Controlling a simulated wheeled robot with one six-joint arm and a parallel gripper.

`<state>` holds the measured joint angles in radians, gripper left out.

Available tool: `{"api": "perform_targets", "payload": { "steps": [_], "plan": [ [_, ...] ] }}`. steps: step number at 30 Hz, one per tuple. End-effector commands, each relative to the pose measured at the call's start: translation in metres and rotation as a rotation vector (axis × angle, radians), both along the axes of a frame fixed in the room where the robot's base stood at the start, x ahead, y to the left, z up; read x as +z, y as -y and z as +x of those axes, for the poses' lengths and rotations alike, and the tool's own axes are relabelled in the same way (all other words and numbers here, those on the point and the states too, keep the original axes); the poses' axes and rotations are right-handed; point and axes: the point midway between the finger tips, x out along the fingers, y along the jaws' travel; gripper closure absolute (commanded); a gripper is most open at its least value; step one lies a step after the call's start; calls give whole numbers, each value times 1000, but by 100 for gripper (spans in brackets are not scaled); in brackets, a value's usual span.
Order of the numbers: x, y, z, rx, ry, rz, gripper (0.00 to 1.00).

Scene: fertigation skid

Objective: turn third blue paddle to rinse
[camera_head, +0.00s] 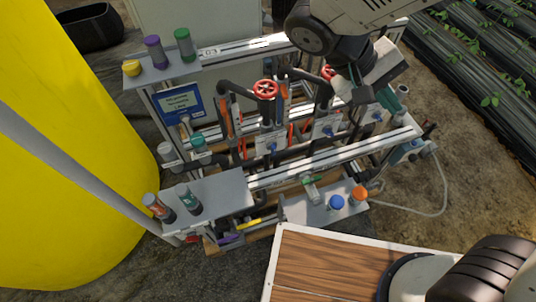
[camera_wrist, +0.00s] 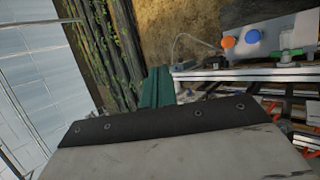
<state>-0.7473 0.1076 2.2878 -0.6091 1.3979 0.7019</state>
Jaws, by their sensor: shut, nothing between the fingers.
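Small blue paddles on pale plates run along the skid in the head view: one on the left (camera_head: 273,148), one in the middle (camera_head: 328,131) and one on the right (camera_head: 377,117). Their exact angles are too small to read. My gripper (camera_head: 388,102) is shut and empty, above and close to the right paddle; I cannot tell whether it touches anything. Its green fingers (camera_wrist: 157,86) are together in the wrist view. No blue paddle is clear in the wrist view.
Red handwheels (camera_head: 265,89) stand behind the plates. A metal rail (camera_head: 335,158) runs in front. A shelf holds a blue cap (camera_head: 336,202) and an orange cap (camera_head: 359,194). A yellow tank (camera_head: 70,150) stands left. A pale hose (camera_head: 440,190) loops over soil at right.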

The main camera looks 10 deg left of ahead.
Motion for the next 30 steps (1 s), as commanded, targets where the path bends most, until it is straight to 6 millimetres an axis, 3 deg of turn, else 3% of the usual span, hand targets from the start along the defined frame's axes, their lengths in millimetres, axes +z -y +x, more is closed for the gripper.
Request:
{"api": "perform_targets", "payload": {
  "steps": [1,8,12,18,24,30],
  "plan": [
    [-15,-23,3,63,15,-66,100],
    [-80,-124,2,353,200,-304,100],
    [-130,-186,-20,562,350,-395,100],
    [-204,-256,-72,861,567,-439,100],
    [-254,-287,-114,1053,701,-418,100],
    [-268,-293,-121,1106,741,-403,100]
  ]
}}
